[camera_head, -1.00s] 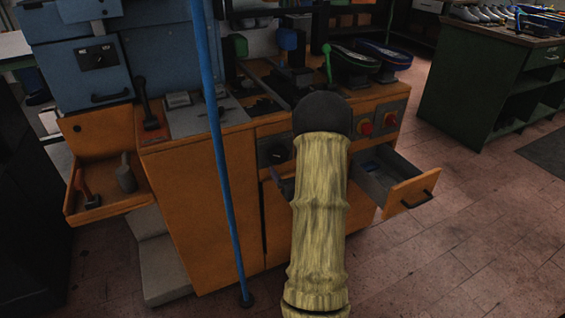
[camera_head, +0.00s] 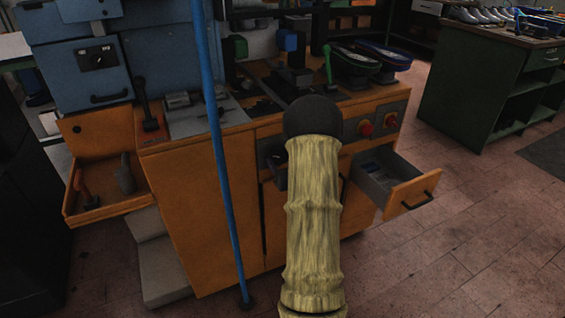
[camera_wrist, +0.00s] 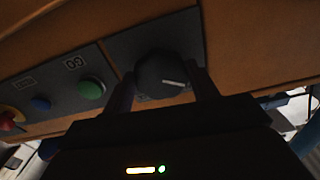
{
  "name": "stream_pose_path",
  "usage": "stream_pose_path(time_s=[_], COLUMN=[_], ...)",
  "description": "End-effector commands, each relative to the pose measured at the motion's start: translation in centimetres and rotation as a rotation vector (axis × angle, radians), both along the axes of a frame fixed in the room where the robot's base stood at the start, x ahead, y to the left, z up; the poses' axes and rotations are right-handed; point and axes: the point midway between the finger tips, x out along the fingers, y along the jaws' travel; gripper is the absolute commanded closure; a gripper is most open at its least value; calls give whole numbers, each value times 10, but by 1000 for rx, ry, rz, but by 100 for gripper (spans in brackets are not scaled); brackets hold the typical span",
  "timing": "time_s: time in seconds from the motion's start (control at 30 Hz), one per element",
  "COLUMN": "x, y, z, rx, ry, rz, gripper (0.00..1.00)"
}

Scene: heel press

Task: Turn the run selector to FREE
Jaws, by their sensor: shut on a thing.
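The run selector (camera_wrist: 160,72) is a round dark knob with a white pointer line, on a grey plate in the wrist view. Its line points right and slightly down in that picture; the position labels around it cannot be read. My gripper (camera_wrist: 165,85) has one finger on each side of the knob and is shut on it. In the head view my gripper (camera_head: 279,172) is a small dark shape at the front of the orange machine (camera_head: 190,200), mostly hidden behind my sleeved arm, and the knob is hidden there.
In the wrist view a green button (camera_wrist: 91,88), a blue button (camera_wrist: 41,103) and a red knob (camera_wrist: 9,118) sit left of the selector. In the head view an open drawer (camera_head: 407,190) juts out at right, and a blue pole (camera_head: 222,170) stands in front at left.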

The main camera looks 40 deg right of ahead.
Motion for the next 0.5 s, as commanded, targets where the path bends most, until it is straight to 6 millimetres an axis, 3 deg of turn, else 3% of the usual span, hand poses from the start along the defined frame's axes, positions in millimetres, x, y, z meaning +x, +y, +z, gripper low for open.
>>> stream_pose_path(time_s=[0.5], x=[0], y=[1], z=[1], rx=[152], ry=[-36], rz=[0], gripper=[64])
